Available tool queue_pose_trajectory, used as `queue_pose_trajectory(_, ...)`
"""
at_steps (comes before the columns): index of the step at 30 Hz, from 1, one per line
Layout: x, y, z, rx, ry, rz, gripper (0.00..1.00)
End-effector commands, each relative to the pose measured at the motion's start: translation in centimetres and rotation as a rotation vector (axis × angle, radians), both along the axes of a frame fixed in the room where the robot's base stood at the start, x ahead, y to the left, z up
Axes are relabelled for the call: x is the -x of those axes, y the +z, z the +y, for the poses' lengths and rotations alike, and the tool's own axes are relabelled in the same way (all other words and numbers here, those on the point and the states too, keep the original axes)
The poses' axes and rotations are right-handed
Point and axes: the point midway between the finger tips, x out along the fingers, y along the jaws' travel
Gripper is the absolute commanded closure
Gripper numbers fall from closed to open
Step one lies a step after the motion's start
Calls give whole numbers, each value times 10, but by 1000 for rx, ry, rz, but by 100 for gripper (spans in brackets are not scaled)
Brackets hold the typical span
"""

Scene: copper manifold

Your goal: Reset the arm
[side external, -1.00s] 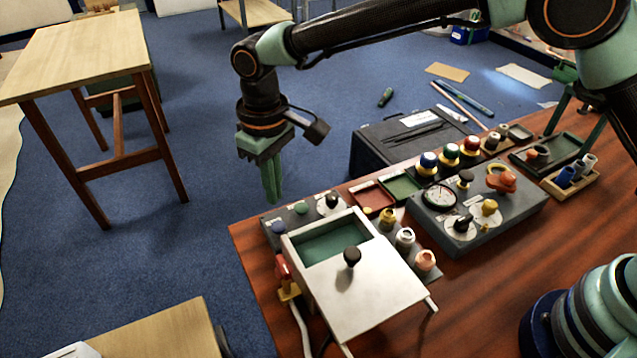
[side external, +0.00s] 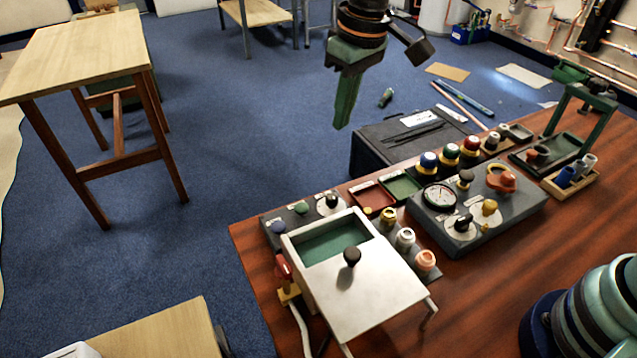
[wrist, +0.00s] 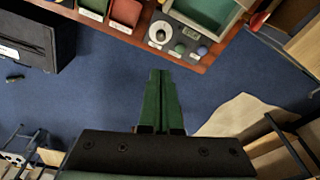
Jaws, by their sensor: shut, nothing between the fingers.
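My gripper (side external: 342,126) hangs in the air at the upper middle of the side external view, its green fingers pointing down and together, with nothing between them. It is beyond the far edge of the wooden bench (side external: 500,290) and clear of everything on it. In the wrist view my gripper (wrist: 160,73) shows as two green fingers side by side, with blue floor around them. Most of my arm is out of the top of the side external view.
The bench holds a white box with a sliding lid (side external: 365,290), a grey gauge panel (side external: 475,225), small red and green trays (side external: 372,197) and several knobbed parts. A dark case (side external: 400,150) stands behind the bench. A wooden table (side external: 85,50) stands left. Open floor lies between.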

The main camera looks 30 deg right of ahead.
Motion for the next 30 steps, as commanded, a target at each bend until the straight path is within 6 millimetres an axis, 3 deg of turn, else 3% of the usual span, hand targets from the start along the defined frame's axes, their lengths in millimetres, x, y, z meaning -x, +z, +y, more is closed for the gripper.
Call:
queue_pose_trajectory(1,5,12,-18,-10,-27,-25,100)
queue_pose_trajectory(6,27,34,-71,-31,-105,-95,100)
queue_pose_trajectory(15,81,46,-148,-50,-242,-222,100)
queue_pose_trajectory(21,114,38,-181,-48,-316,-294,100)
queue_pose_trajectory(30,130,29,-195,-43,-353,-330,100)
